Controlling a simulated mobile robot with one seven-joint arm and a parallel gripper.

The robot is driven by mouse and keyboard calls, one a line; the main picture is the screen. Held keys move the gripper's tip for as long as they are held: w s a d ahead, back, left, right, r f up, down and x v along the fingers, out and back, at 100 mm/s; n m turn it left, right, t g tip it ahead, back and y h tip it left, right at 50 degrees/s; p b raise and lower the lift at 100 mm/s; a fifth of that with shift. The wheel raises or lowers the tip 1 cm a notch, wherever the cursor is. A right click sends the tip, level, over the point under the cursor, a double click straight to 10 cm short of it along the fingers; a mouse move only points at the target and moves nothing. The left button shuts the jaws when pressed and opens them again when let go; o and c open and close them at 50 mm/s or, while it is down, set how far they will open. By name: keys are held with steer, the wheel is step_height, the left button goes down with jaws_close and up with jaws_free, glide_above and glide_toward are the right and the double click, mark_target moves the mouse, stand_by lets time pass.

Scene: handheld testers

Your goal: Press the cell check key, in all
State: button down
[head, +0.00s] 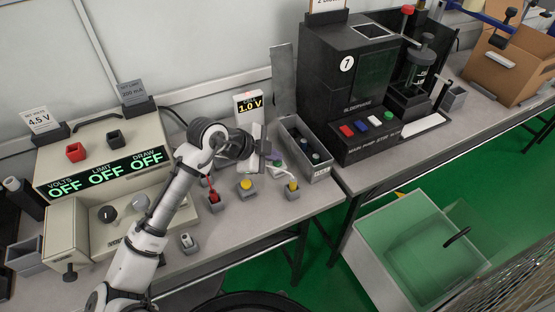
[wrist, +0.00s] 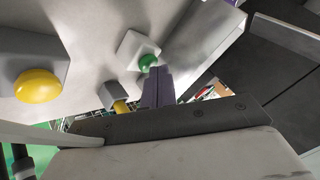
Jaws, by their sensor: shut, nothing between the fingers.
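My gripper (head: 268,153) is shut and empty, low over the right part of the grey bench. In the wrist view its fingertips (wrist: 156,72) lie right beside a green dome button (wrist: 147,63) on a pale square base; I cannot tell whether they touch it. This button is mostly hidden behind my gripper in the head view (head: 276,165). A yellow dome button (head: 246,183) on a grey block stands to its left, and shows large in the wrist view (wrist: 38,86). A white tester (head: 248,104) reading 1.0 V stands behind. No cell check label is legible.
A red-topped plug (head: 214,197) and a yellow-topped plug (head: 293,186) stand in grey holders nearby. A grey open bin (head: 306,150) is just right of my gripper. The power supply (head: 105,165) reading OFF is left; a black machine (head: 350,85) is right.

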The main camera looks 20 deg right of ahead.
mark_target(273, 164)
steer(key=shift+r+p, duration=0.3)
steer(key=shift+r, duration=0.5)
steer(key=shift+r, duration=0.1)
steer(key=shift+r+p, duration=1.45)
steer(key=shift+r, duration=0.95)
